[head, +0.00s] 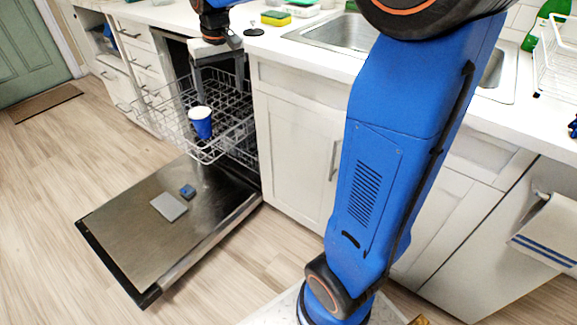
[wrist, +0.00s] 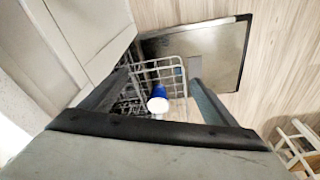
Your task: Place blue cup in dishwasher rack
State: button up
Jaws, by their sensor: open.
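The blue cup (head: 201,122) with a white end facing up is in the pulled-out upper dishwasher rack (head: 165,118), near its front. It leans slightly. In the wrist view the cup (wrist: 158,99) shows below and between the spread fingers, apart from both. My gripper (head: 215,75) is above the rack, pointing down, and is open and empty. The wrist view shows the gripper's (wrist: 155,85) two fingers wide apart with the rack (wrist: 165,72) beneath them. The cup's contact with the rack wires is too small to make out.
The counter edge and white cabinet (head: 292,140) stand right of the rack. Floor left of the door is clear.

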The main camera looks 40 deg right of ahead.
jog(key=s+f+t, duration=0.1)
jog(key=s+f, duration=0.2)
jog(key=s, duration=1.2)
jog(key=s+d+f+t, duration=0.1)
jog(key=s+f, duration=0.2)
jog(key=s, duration=1.3)
jog(key=shift+s+f+t, duration=0.15)
jog(key=shift+f+t, duration=0.25)
jog(key=shift+d, duration=0.1)
